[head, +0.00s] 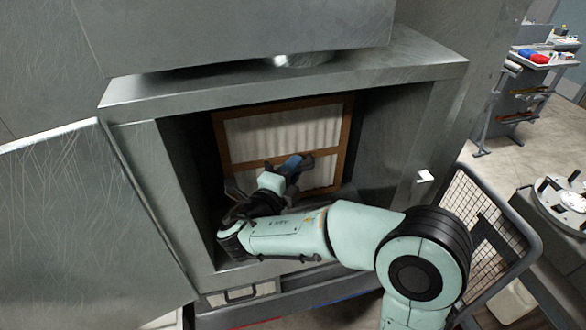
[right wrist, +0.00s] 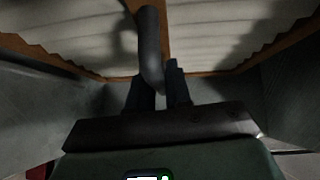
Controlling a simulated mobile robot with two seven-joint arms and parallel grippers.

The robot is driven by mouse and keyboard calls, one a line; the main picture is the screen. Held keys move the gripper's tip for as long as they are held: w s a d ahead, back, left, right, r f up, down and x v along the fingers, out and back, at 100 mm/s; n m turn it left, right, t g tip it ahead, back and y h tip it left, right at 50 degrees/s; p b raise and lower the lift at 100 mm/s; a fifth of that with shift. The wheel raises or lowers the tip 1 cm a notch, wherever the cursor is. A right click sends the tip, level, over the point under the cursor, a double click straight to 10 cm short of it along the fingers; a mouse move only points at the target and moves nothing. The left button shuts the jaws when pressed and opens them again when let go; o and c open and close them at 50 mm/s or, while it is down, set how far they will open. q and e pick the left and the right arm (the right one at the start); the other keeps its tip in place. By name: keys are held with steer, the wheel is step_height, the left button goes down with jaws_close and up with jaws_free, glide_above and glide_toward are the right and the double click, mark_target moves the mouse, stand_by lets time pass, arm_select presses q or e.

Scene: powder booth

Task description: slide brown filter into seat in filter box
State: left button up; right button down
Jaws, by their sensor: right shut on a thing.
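The brown-framed filter (head: 283,106) with white pleats stands upright inside the grey metal filter box (head: 285,78). My right arm reaches into the box from the front. The seat behind the filter is hidden. My left gripper is not in view.
The box door (head: 85,230) hangs open at the left. A wire-mesh cart (head: 470,215) stands at the right. A shelf trolley (head: 530,75) with red and blue items and a round metal plate (head: 565,200) are farther right. Some floor is clear there.

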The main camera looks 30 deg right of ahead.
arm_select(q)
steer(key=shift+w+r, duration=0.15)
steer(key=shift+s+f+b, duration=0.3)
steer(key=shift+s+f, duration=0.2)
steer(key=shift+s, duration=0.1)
arm_select(e)
step_height(320, 180, down, 3)
steer(key=shift+r, duration=0.1)
stand_by(0.3)
steer(key=c, duration=1)
jaws_free()
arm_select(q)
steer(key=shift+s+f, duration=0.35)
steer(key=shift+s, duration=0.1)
arm_select(e)
steer(key=v, duration=0.7)
steer(key=shift+s+a, duration=0.1)
steer(key=shift+a, duration=0.1)
